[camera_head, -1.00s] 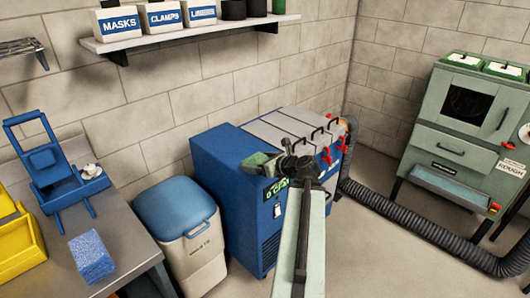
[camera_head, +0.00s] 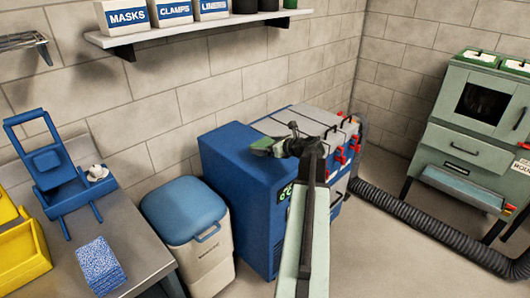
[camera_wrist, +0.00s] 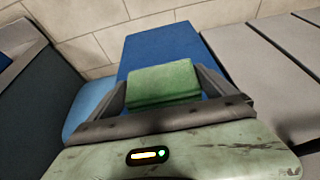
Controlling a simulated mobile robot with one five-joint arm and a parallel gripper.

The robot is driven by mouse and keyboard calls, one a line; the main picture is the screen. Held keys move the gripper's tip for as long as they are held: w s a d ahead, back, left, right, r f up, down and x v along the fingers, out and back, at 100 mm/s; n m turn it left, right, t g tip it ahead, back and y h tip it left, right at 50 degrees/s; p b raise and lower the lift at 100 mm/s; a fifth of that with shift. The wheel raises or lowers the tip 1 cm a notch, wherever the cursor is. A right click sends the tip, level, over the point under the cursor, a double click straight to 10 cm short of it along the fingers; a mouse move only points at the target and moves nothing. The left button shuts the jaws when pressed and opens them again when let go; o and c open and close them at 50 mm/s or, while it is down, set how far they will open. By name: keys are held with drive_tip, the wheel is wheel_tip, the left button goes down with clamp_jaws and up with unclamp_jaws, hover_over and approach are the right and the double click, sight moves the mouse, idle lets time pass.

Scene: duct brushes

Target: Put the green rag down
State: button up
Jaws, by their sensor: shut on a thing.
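The green rag (camera_wrist: 162,84) is a folded block between my gripper's two fingers in the wrist view. In the head view the rag (camera_head: 262,146) shows as a small green patch at the end of my arm. My gripper (camera_head: 272,147) is shut on it, in front of the blue top of a cabinet machine (camera_head: 236,160). In the wrist view my gripper (camera_wrist: 165,88) has the blue top (camera_wrist: 160,47) beyond it. I cannot tell whether the rag touches any surface.
A bin with a blue lid (camera_head: 184,207) stands left of the machine. The bench (camera_head: 140,255) at left holds a blue speckled block (camera_head: 101,264), a blue stand (camera_head: 55,175) and a yellow bin (camera_head: 22,250). A black hose (camera_head: 430,210) runs along the floor at right. A shelf (camera_head: 200,30) hangs above.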

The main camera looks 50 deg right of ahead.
sight(267, 158)
wheel_tip(267, 158, down, 3)
drive_tip(key=shift+s+d+f+b, duration=0.1)
drive_tip(key=shift+d+f+b, duration=0.05)
drive_tip(key=shift+b, duration=0.7)
drive_tip(key=shift+s+f+b, duration=0.2)
drive_tip(key=shift+f+b, duration=0.05)
drive_tip(key=shift+b, duration=0.15)
drive_tip(key=shift+w+r, duration=0.2)
drive_tip(key=shift+s+f, duration=0.1)
drive_tip(key=shift+f, duration=0.05)
drive_tip(key=o, duration=1.1)
